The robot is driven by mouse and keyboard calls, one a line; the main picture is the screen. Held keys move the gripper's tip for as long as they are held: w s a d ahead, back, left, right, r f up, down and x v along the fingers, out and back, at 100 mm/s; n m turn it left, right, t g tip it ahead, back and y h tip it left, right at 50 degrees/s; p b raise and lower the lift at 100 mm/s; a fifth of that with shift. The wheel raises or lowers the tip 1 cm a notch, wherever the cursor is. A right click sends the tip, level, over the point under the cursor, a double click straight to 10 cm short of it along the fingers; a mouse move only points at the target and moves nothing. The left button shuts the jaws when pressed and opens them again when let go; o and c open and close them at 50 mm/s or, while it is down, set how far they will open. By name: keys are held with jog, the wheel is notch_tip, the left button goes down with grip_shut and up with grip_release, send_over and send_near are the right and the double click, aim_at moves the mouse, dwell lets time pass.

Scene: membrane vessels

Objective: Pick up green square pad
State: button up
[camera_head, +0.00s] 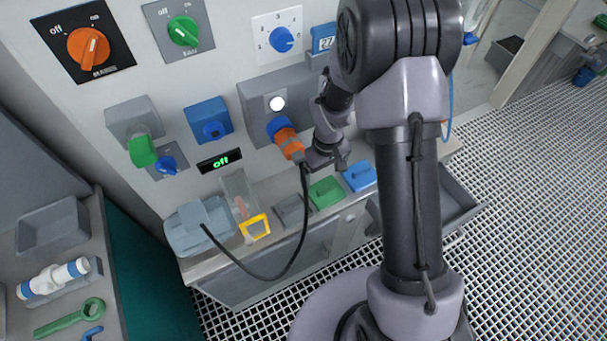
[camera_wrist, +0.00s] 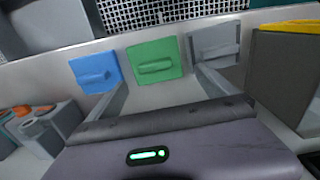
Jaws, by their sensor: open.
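The green square pad (camera_head: 326,192) lies on the ledge below the wall panel, between a grey pad (camera_head: 290,210) and a blue pad (camera_head: 359,174). In the wrist view the green pad (camera_wrist: 157,58) lies ahead of my gripper (camera_wrist: 162,78), with a raised bar-like handle on top. My gripper is open and empty, its fingers pointing toward the pad on either side of its near edge. The blue pad (camera_wrist: 96,72) is at left and the grey pad (camera_wrist: 215,42) at right. I cannot tell the exact gap to the pad.
A yellow square frame (camera_head: 255,226) and a blue-grey vessel (camera_head: 201,228) with a black hose stand left on the ledge. An orange connector (camera_head: 287,138) sticks out of the panel close to my wrist. A grey box (camera_wrist: 292,75) stands right of my gripper.

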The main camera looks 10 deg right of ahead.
aim_at(327, 189)
jog(key=f+b, duration=0.1)
jog(key=f, duration=0.1)
jog(key=d+f+b, duration=0.1)
jog(key=f+b, duration=0.1)
jog(key=f, duration=0.1)
jog(key=s+f+b, duration=0.1)
jog(key=f+b, duration=0.1)
jog(key=shift+d+f, duration=0.15)
jog(key=shift+d, duration=0.05)
jog(key=shift+f, duration=0.25)
jog(key=shift+r, duration=0.2)
jog(key=shift+c, duration=0.3)
jog(key=shift+a, duration=0.1)
jog(key=c, duration=1)
